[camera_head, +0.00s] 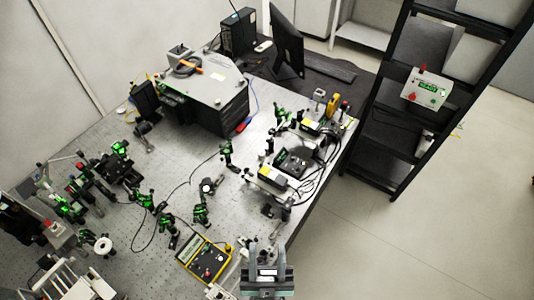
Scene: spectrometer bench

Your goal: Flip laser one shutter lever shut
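Two laser-like boxes with yellow labels stand at the right side of the optical table: a nearer box (273,178) and a farther box (311,127). I cannot tell which is laser one. A shutter lever is too small to make out on either, so its position cannot be told. My gripper (264,250) is at the bottom centre, below the nearer box in the picture and apart from it. Its two grey fingers appear spread, with nothing visible between them.
A black controller (293,161) with looped cables sits between the boxes. A yellow meter (204,260) lies left of my gripper. Several green-lit optic mounts (201,215) stand on the perforated table (190,160). A black rack (385,150) stands right; the floor (420,240) is clear.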

